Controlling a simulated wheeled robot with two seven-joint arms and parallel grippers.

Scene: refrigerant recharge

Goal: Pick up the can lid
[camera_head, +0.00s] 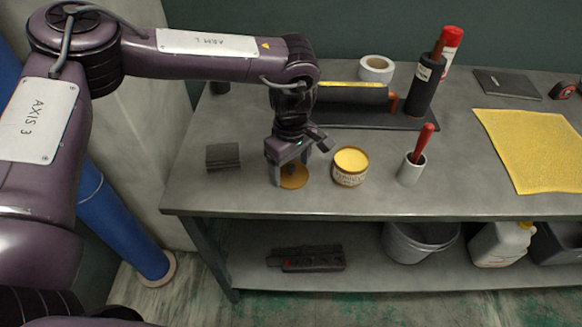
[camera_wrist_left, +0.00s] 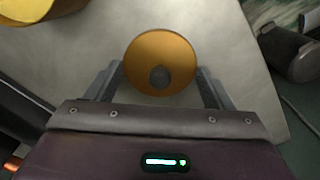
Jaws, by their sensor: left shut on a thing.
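The can lid (camera_head: 294,182) is a round amber disc at the left part of the workbench. In the left wrist view the lid (camera_wrist_left: 160,45) has a dark grey knob (camera_wrist_left: 159,77) on it. My left gripper (camera_head: 291,172) points down over the lid and is shut on it, with a finger on each side in the left wrist view (camera_wrist_left: 160,72). I cannot tell whether the lid still touches the bench. The open can (camera_head: 349,175), with yellow contents and a printed label, stands just right of the lid. My right gripper is not in view.
A dark grey block (camera_head: 222,156) lies left of the lid. A white cup (camera_head: 411,172) with a red-handled tool stands right of the can. A yellow cloth (camera_head: 535,150) lies at the right. The front edge is clear.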

